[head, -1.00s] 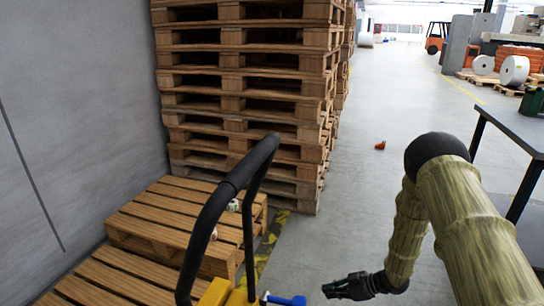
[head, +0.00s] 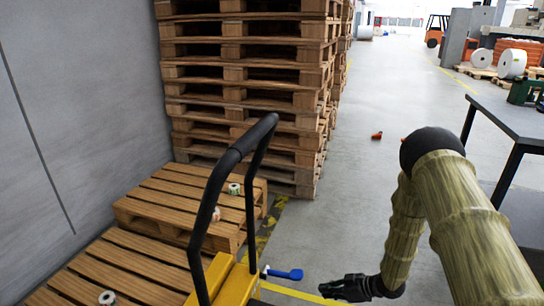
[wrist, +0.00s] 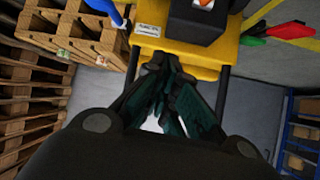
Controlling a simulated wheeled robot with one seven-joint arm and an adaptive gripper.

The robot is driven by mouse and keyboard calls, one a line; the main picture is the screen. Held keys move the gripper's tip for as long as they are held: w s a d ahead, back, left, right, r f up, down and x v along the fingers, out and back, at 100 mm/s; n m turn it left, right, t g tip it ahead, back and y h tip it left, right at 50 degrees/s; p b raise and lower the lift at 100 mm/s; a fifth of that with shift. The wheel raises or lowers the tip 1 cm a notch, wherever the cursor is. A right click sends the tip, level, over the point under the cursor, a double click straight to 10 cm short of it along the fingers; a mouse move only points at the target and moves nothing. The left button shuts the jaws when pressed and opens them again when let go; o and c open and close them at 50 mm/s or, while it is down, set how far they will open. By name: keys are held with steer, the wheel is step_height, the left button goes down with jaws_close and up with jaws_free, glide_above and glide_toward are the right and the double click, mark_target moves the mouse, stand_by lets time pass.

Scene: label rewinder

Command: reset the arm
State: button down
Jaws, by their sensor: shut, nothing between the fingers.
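My gripper (head: 347,288) is low in the head view, right of the yellow pallet truck (head: 238,284). It is shut and empty. In the wrist view, my gripper (wrist: 160,115) has its dark fingers drawn together in front of the yellow truck body (wrist: 225,48). My arm is bent, with the elbow raised at the right of the head view and the forearm hanging down.
A blue-handled item (head: 285,274) lies on the floor between truck and gripper. Pallets with small rolls (head: 234,188) stand at left, before a tall pallet stack (head: 245,90). A dark table (head: 515,120) is at right. An orange-red item (head: 377,135) lies on open floor.

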steer(key=s+f+m+h, duration=0.3)
steer(key=s+m, duration=0.1)
steer(key=s, duration=0.5)
steer(key=s+d+f+m+g+h, duration=0.1)
steer(key=s+f+m+h, duration=0.15)
steer(key=s, duration=0.75)
steer(key=s+f+m+h, duration=0.2)
steer(key=s+f+m, duration=0.15)
steer(key=s, duration=0.55)
steer(key=s+d+r+m+g+h, duration=0.1)
steer(key=s+r+m+g, duration=0.1)
steer(key=s, duration=0.5)
steer(key=s+d+r+m+g+h, duration=0.1)
steer(key=s+g+h, duration=0.1)
steer(key=s, duration=0.5)
step_height(320, 180, down, 10)
steer(key=b, duration=1)
step_height(320, 180, up, 28)
steer(key=p, duration=2.8)
steer(key=shift+w+d+r+t, duration=0.2)
steer(key=shift+t, duration=0.1)
steer(key=shift+w+a+y, duration=0.1)
steer(key=shift+y, duration=0.15)
